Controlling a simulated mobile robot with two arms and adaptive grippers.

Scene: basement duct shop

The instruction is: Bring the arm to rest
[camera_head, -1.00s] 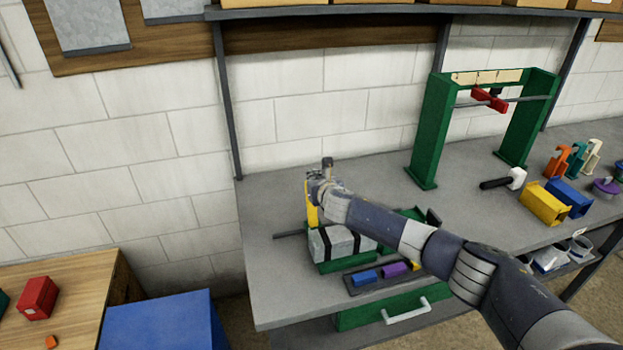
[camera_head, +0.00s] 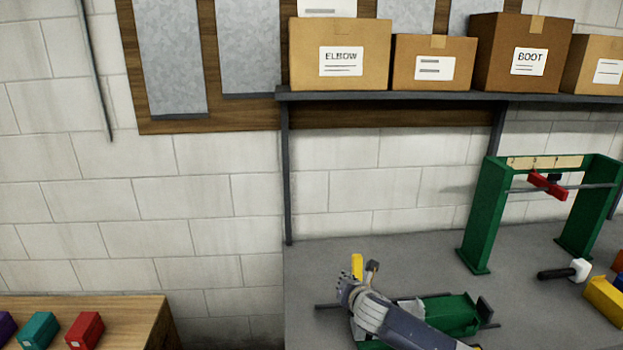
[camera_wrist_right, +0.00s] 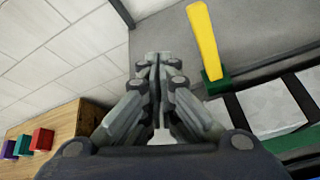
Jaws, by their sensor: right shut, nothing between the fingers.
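My right arm enters the head view from the bottom right, and its gripper (camera_head: 346,288) is above the left part of the grey workbench (camera_head: 400,260). In the right wrist view the gripper (camera_wrist_right: 158,62) has its fingers together with nothing between them. A yellow handle (camera_wrist_right: 203,40) on a green base stands beside the fingers, apart from them in that view; it also shows behind the hand in the head view (camera_head: 357,265). A grey metal piece with black straps (camera_wrist_right: 268,106) lies close by. My arm hides part of the green fixture (camera_head: 450,312). My left gripper is out of view.
A green frame (camera_head: 487,215) with a red handle stands at the right of the bench, near a white-headed mallet (camera_head: 579,269). A shelf (camera_head: 400,97) with cardboard boxes overhangs the bench. A wooden table (camera_head: 140,315) with coloured blocks is at the left.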

